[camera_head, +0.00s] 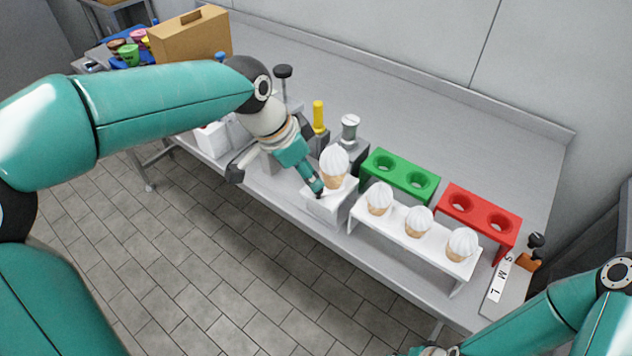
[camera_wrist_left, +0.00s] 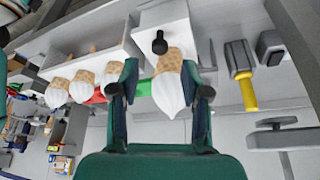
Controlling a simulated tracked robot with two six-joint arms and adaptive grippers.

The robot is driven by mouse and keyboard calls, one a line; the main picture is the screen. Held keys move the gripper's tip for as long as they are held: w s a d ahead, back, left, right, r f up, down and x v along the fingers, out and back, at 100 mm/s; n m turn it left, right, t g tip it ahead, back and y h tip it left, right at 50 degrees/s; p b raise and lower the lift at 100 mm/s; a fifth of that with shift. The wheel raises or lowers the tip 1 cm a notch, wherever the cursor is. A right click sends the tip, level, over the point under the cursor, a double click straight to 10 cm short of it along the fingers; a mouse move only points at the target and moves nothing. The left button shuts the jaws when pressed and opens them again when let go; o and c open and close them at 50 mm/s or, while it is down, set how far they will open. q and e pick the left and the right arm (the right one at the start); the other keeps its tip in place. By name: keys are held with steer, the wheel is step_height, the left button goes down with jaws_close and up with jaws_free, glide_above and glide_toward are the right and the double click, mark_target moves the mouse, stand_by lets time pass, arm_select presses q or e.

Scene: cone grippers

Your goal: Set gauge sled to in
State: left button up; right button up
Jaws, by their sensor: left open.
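A white block (camera_head: 325,208), which looks like the gauge sled, stands at the table's front edge with a white-topped cone (camera_head: 334,166) upright on it. In the left wrist view a black knob (camera_wrist_left: 160,42) sticks out from the white block (camera_wrist_left: 165,14), and the cone (camera_wrist_left: 170,85) shows beside it. My left gripper (camera_head: 318,188) is at the block, just left of the cone. In the wrist view its fingers (camera_wrist_left: 160,70) are open, with the knob between and beyond the tips. Contact with the knob cannot be told.
A white rack (camera_head: 408,243) with several cones stands to the right. Green (camera_head: 400,176) and red (camera_head: 478,215) holders stand behind it. A yellow handle (camera_head: 318,116) is behind the cone. An S-M-L scale (camera_head: 497,281) lies at far right.

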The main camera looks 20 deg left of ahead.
mark_target(330, 193)
arm_select(q)
steer(key=shift+x, duration=2.65)
jaws_close()
